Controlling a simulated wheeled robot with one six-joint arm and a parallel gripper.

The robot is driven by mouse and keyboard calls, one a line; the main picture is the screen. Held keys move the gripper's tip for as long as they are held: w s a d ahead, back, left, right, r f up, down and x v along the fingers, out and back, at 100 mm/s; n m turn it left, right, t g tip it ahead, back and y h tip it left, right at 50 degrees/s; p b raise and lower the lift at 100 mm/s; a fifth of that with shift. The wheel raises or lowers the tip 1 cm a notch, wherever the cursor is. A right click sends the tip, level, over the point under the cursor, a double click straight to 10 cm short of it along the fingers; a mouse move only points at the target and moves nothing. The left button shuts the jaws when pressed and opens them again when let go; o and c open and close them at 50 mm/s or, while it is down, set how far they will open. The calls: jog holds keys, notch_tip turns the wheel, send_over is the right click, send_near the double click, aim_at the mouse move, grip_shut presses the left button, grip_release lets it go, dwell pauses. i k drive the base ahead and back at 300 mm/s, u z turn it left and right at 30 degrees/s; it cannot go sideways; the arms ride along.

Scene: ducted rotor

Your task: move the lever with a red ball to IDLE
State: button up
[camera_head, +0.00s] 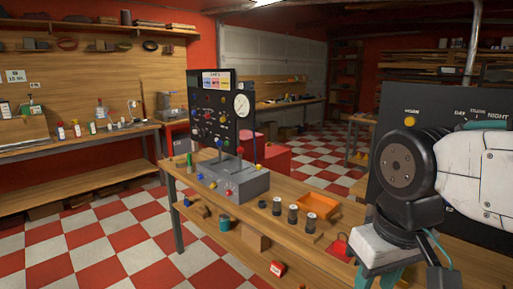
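A grey control box (232,184) stands on the wooden bench, with an upright black panel (214,108) behind it.
Several dark cylinders (293,214) and an orange tray (319,205) lie on the bench between the box and my arm. A large black panel (402,104) with a yellow knob stands at the right behind my arm. Checkered floor is free at the left.

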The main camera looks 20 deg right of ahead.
aim_at(239, 150)
jog(key=u, duration=0.35)
jog(key=k, duration=0.4)
jog(key=u, duration=0.8)
jog(key=i, duration=0.8)
jog(key=z, duration=1.25)
jog(key=i, duration=0.6)
jog(key=z, duration=0.6)
